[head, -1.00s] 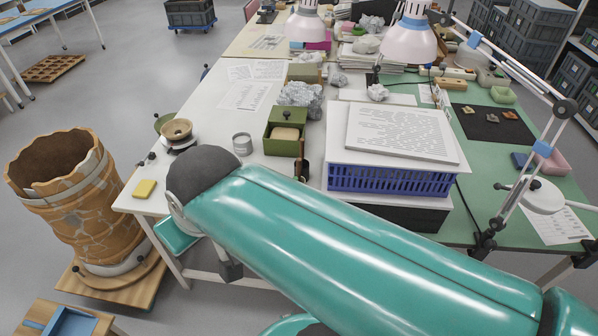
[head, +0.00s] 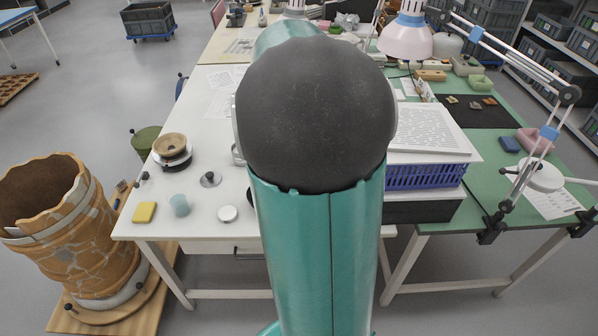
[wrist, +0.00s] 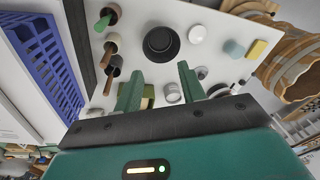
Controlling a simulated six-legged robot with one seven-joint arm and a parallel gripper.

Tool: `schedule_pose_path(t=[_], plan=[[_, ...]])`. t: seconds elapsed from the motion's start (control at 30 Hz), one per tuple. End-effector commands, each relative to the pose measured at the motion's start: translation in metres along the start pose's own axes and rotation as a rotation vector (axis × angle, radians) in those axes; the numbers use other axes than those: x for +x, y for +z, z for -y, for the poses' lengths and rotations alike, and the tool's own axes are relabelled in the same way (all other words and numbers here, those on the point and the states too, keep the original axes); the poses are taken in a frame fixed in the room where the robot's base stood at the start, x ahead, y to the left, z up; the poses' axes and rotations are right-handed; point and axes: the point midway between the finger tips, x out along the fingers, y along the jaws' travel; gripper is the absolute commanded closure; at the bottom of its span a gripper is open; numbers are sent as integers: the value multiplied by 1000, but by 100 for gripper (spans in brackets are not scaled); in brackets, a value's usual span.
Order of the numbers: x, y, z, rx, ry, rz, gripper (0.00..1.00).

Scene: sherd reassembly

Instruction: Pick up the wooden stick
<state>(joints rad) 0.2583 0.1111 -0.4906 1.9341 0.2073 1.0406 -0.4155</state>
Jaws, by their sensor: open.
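My gripper (wrist: 160,76) is open and empty in the wrist view, its two green fingers apart above the white table. To the left of the fingers, several stick-like things stand at the dark edge. One is a brown wooden stick (wrist: 107,84) and another is a brown one (wrist: 107,56) above it. A third has a green top (wrist: 103,22). I cannot tell which is the task's stick. None is between the fingers. In the head view my arm hides the gripper and this part of the table.
A black round bowl (wrist: 161,43), a white disc (wrist: 197,33), a bluish cup (wrist: 233,48) and a yellow block (wrist: 256,48) lie near the gripper. A blue crate (head: 428,177) stands right of my arm. A large wooden-looking pot (head: 70,225) stands at the left.

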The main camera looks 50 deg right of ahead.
Motion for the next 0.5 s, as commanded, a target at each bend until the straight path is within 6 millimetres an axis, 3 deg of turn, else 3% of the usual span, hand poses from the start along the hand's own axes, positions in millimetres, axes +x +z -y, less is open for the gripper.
schedule_pose_path(t=[0.03,0.1,0.2,0.33,0.5], plan=[[11,-6,-28,31,21,28,60],[20,-11,-60,60,45,52,60],[30,-14,-97,87,74,83,60],[37,-14,-124,104,97,104,60],[51,-12,-132,108,102,111,60]])
